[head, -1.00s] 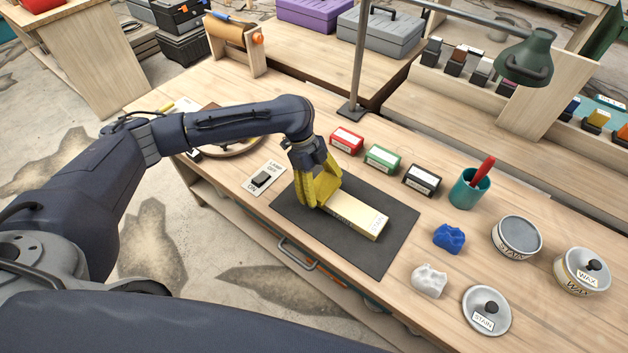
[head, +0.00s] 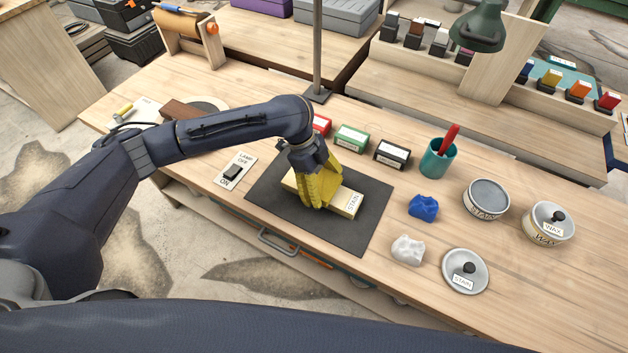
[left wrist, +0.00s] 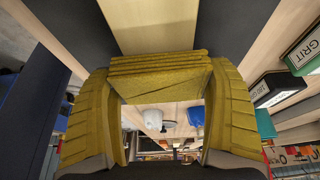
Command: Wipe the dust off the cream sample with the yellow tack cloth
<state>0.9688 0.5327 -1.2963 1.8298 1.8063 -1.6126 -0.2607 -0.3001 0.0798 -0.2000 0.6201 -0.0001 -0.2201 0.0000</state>
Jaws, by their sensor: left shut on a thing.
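My left gripper (head: 318,201) has yellow fingers and points down over the middle of the sample. In the left wrist view it is shut on the folded yellow tack cloth (left wrist: 160,66), which sits across the sample (left wrist: 150,22). The cloth appears to touch the sample's top, but the contact itself is hidden. Both ends of the sample show past the fingers. Dust is too small to tell. My right gripper is not in view.
Green (head: 352,138) and black (head: 392,154) grit boxes stand behind the mat. A teal cup (head: 437,160), blue cloth (head: 423,206), white cloth (head: 407,249) and tins (head: 486,198) are to the right. A lamp switch (head: 234,172) is left; a lamp post (head: 318,50) stands behind.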

